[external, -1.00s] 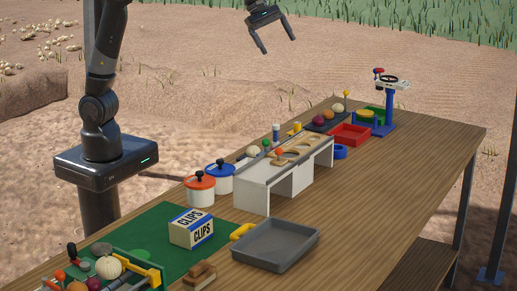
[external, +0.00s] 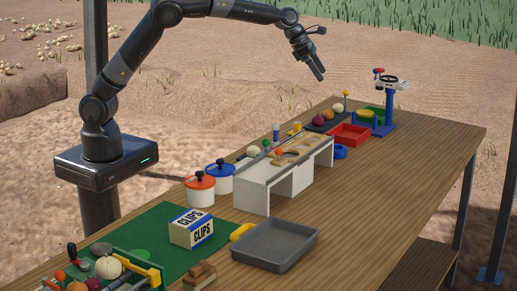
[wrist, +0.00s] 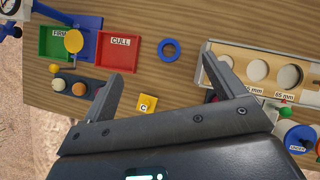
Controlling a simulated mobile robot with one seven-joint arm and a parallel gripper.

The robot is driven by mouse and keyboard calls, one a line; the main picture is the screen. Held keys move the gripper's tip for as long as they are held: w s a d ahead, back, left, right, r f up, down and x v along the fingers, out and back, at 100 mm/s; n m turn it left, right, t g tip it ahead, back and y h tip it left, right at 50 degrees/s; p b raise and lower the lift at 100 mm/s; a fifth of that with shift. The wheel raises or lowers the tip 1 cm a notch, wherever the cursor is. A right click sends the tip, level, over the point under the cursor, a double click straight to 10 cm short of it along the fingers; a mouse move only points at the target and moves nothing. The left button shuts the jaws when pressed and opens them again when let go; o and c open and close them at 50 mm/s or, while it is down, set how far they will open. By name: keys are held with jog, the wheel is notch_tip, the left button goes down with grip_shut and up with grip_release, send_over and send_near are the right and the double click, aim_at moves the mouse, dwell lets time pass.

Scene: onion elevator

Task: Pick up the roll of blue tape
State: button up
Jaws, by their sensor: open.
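The roll of blue tape (wrist: 168,50) lies flat on the wooden table as a blue ring in the wrist view. It sits ahead of my fingers, between the red CULL tray and the white sizing stand. In the external view the blue tape (external: 340,152) shows in part beside the right end of the stand. My gripper (wrist: 168,85) is open and empty, with its two fingers spread wide. In the external view my gripper (external: 318,75) hangs well above the table, pointing down.
The red CULL tray (wrist: 119,52) and green FIRM tray (wrist: 57,42) are left of the tape. The white stand (external: 252,188) with round holes is close to its other side. A yellow block marked C (wrist: 147,104) lies nearby. Bare table (external: 400,170) extends in front.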

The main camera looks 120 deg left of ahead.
send_near(336, 147)
jog(key=f, duration=0.2)
jog(key=w+f, duration=0.1)
jog(key=shift+a+f, duration=0.1)
jog(key=shift+a, duration=0.25)
jog(key=shift+w+x, duration=0.15)
jog(key=shift+x, duration=1.35)
jog(key=shift+w+x, duration=0.15)
jog(key=shift+x, duration=1.35)
jog(key=shift+r, duration=0.2)
jog(key=c, duration=1.1)
